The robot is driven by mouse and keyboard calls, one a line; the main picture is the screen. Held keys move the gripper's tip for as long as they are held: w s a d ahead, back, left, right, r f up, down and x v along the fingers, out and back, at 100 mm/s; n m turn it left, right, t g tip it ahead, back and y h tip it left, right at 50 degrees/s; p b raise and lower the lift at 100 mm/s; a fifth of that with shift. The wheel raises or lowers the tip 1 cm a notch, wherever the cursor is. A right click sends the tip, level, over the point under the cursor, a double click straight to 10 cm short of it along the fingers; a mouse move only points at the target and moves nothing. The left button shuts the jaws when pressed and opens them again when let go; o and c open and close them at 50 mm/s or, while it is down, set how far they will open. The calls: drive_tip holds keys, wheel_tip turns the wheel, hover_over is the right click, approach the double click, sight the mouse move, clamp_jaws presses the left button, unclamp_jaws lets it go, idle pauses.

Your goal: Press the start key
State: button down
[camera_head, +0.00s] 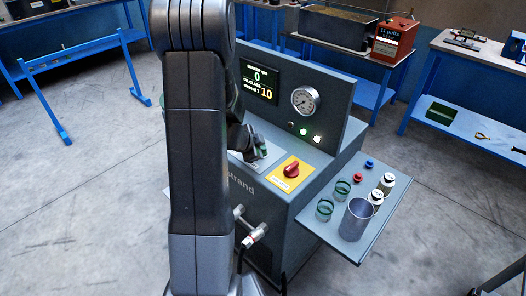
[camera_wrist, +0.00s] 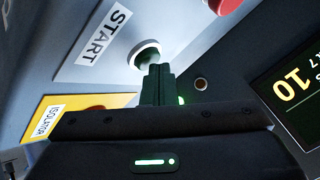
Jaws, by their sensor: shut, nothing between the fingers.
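In the head view my gripper (camera_head: 262,150) is low over the sloping panel of the grey machine (camera_head: 240,200), partly behind my arm.
A red button (camera_wrist: 226,5) is near the key. The red isolator knob (camera_head: 291,170) sits on a yellow plate. A display (camera_head: 259,82) and gauge (camera_head: 305,100) stand behind. A side shelf (camera_head: 345,243) holds jars and a metal cup (camera_head: 356,220).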

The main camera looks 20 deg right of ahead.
drive_tip(key=shift+r+p, duration=0.9)
drive_tip(key=shift+p, duration=0.3)
drive_tip(key=shift+r, duration=0.1)
wheel_tip(320, 180, up, 5)
drive_tip(key=p, duration=0.6)
drive_tip(key=shift+f, duration=0.2)
